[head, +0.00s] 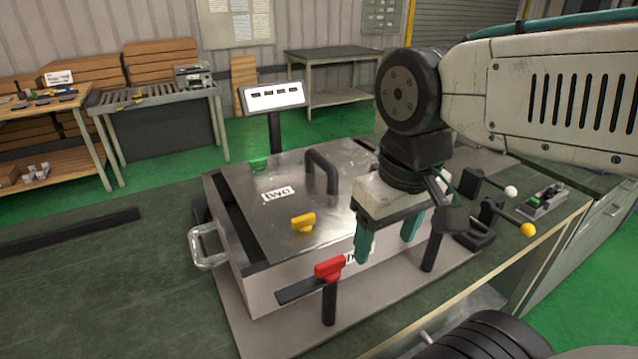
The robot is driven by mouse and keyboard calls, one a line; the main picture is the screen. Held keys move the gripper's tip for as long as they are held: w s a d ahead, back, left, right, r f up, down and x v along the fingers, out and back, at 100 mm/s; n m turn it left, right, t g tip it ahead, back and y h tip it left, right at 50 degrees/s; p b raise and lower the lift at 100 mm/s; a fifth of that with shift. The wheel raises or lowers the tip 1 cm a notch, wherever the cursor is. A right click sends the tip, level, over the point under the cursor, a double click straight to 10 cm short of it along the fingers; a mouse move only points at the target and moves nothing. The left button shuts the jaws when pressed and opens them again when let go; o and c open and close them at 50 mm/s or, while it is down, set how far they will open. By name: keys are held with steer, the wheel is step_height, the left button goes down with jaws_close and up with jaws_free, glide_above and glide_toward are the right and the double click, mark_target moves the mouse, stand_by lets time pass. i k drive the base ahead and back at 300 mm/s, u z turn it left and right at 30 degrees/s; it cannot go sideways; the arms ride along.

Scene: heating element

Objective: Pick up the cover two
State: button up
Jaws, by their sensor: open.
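A flat metal cover (265,212) lies on top of a metal box (290,285) on the workbench. Its white label (278,194) appears upside down and seems to read TWO. A black arched handle (322,170) stands up from the cover, and a yellow knob (303,222) sits nearer its front. My gripper (385,250) is open, with two teal fingers pointing down and nothing visible between them. In the picture it is right of the handle and overlaps the box's front right side. My arm hides the cover's right part. I cannot tell the fingers' exact height.
A red-handled clamp (330,269) stands at the box's front. A silver side handle (207,245) sticks out left. Levers with white (510,191) and yellow (528,230) knobs stand at right. A small display (275,96) rises behind the box. The bench's left part is mostly clear.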

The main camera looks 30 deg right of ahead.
mark_target(317, 178)
steer(key=k, duration=0.5)
steer(key=z, duration=3.05)
steer(key=k, duration=0.85)
steer(key=u, duration=1.45)
steer(key=i, duration=0.5)
steer(key=z, duration=0.05)
